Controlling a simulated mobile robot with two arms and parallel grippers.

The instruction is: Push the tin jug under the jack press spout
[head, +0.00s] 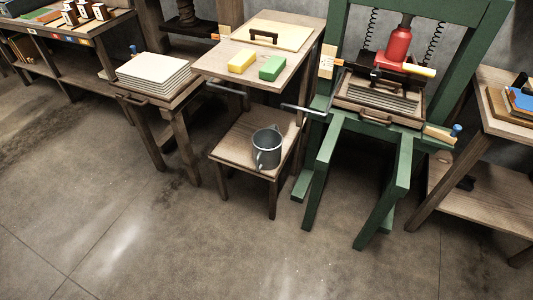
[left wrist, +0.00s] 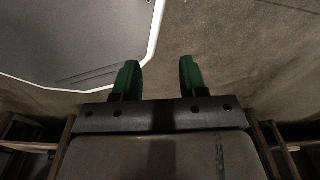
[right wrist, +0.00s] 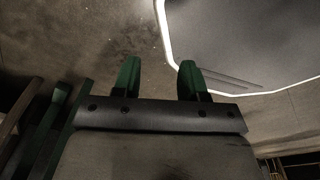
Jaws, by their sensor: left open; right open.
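The grey tin jug (head: 264,158) stands upright on a low wooden stool (head: 232,150), near the stool's right side. The jack press (head: 318,170) is a green frame to the right, with a red bottle jack (head: 398,46) over a slatted tray. A thin grey bar (head: 303,110) sticks out left from the press, above and right of the jug; it looks like the spout. My left gripper (left wrist: 158,80) is open and empty in the left wrist view. My right gripper (right wrist: 159,80) is open and empty in the right wrist view. Neither shows in the head view.
A wooden table (head: 215,66) with a yellow block (head: 242,61) and a green block (head: 272,68) stands behind the stool. A small stand with a stack of white sheets (head: 152,73) is to its left. Shelving stands at both sides. The concrete floor (head: 150,230) in front is clear.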

